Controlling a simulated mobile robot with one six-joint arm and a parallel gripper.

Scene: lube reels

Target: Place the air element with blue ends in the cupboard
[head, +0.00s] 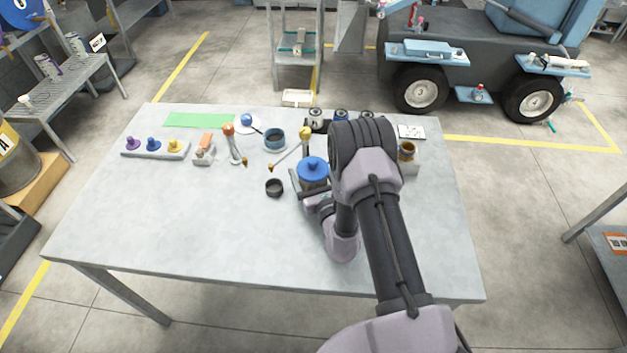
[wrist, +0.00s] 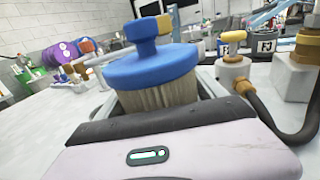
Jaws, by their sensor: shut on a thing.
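The air element with blue ends (head: 313,169) is at the right half of the grey table, beside my arm. In the wrist view its blue top end with a knob (wrist: 150,66) and its pale pleated body (wrist: 160,95) show close up; its lower end is hidden. My gripper (head: 314,190) is shut on the element's body, which stands about upright. I cannot tell whether its base touches the table. I cannot make out a cupboard in either view.
The table (head: 180,235) is clear at the front left. A small dark cup (head: 274,187) stands just left of the element. A blue-rimmed pot (head: 275,138), a row of coloured knobs (head: 154,147) and a brass fitting (head: 407,151) stand farther back. A cart (head: 440,65) is beyond.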

